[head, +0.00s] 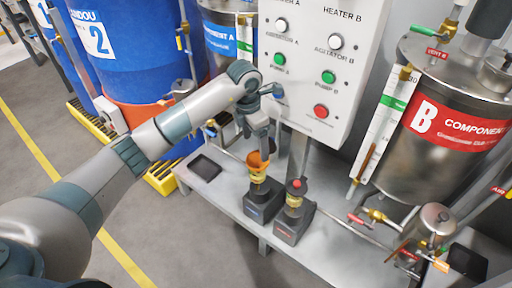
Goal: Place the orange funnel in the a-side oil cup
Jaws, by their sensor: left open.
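The small orange funnel (258,160) is at the top of the left pump's yellowish oil cup (258,177), on the metal bench. It looks upright and in line with the cup; how deep it sits in the cup is too small to tell. My left gripper (258,146) is directly above the funnel, pointing down, with its jaws open. The fingertips are close to the funnel's rim, and I cannot tell whether they touch it. The right pump's oil cup (294,200) has a red top. My right gripper is out of view.
A grey control panel (310,75) with buttons stands right behind my left gripper. Two dark pumps (264,205) stand side by side on the bench (330,262). A dark tray (205,168) lies at the bench's left end. Tank B (450,150) and pipes crowd the right.

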